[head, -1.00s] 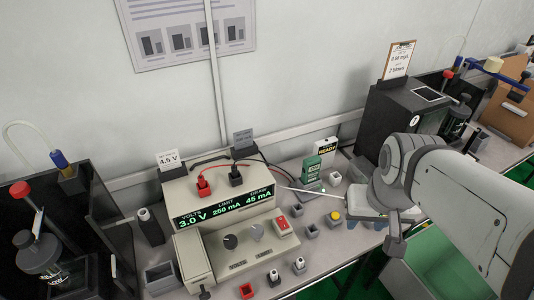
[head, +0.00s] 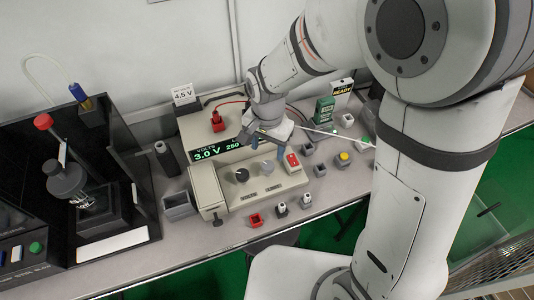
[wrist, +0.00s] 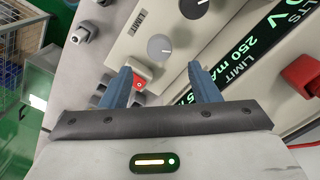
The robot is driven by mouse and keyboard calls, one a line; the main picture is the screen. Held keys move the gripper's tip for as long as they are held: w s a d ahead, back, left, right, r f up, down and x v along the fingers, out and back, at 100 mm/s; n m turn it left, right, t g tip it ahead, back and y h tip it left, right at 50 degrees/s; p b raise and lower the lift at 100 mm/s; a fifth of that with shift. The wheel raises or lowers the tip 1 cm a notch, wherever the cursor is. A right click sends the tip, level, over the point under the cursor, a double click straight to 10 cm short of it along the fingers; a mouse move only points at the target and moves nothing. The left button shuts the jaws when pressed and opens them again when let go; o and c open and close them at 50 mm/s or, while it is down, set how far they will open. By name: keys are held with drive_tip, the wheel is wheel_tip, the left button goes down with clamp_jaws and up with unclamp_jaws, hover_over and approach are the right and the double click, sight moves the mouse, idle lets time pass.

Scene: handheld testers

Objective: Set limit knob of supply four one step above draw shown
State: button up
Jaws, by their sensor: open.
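The bench supply (head: 222,200) is a beige box with two round knobs on its sloped front. The light grey knob (head: 267,167) on the right is the limit knob; it shows beside the word LIMIT in the wrist view (wrist: 160,46). The dark knob (head: 242,174) is to its left. The display (head: 218,151) reads 3.0 V and limit 250 mA; its draw part is hidden by my arm. My gripper (head: 268,136) is open and empty above the supply. In the wrist view its blue fingers (wrist: 164,82) are short of the limit knob, touching nothing I can make out.
A red rocker switch (head: 292,160) sits right of the knobs. Red and black leads plug into the top. A green tester (head: 324,112) and several small blocks stand right. A black-walled station (head: 133,180) is left.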

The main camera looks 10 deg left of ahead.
sight(268, 165)
wheel_tip(268, 165, down, 7)
drive_tip(key=shift+f, duration=0.1)
drive_tip(key=shift+c, duration=0.3)
